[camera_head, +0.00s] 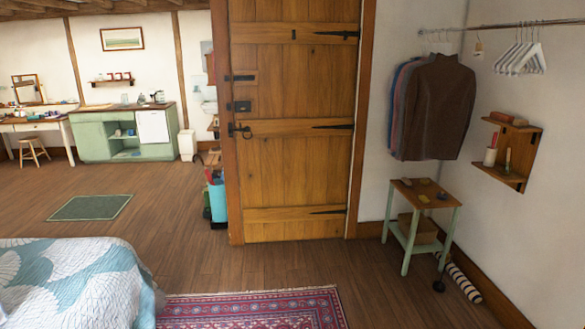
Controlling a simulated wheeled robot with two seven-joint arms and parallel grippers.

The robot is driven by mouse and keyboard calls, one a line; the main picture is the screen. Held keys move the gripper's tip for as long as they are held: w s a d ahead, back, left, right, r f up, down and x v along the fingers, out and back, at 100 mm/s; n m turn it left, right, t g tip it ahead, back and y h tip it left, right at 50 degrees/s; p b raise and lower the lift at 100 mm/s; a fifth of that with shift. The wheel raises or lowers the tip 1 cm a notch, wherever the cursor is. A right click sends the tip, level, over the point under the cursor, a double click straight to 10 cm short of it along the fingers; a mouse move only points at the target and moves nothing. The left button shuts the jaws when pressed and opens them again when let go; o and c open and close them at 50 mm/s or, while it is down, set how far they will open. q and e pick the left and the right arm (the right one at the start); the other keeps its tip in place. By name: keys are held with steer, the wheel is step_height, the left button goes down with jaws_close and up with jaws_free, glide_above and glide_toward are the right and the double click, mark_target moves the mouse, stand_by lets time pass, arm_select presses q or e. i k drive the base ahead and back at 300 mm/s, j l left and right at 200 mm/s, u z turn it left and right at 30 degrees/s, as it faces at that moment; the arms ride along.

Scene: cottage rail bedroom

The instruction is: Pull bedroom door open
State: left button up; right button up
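The bedroom door (293,185) is a tall wooden plank door with black iron strap hinges on its right side. It stands in a wooden frame and looks closed. A black latch handle (240,130) sits at its left edge, with a dark lock box (240,106) and a bolt (240,78) above it. Neither of my grippers shows in the head view, so nothing touches the door.
Wooden floor lies clear before the door, with a red patterned rug (255,308) nearer. A bed (75,285) fills the lower left. A small green side table (425,200) and hanging clothes (432,108) stand right. A blue bin (217,200) is left of the door.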

mark_target(301, 56)
steer(key=i, duration=3.65)
steer(key=u, duration=0.05)
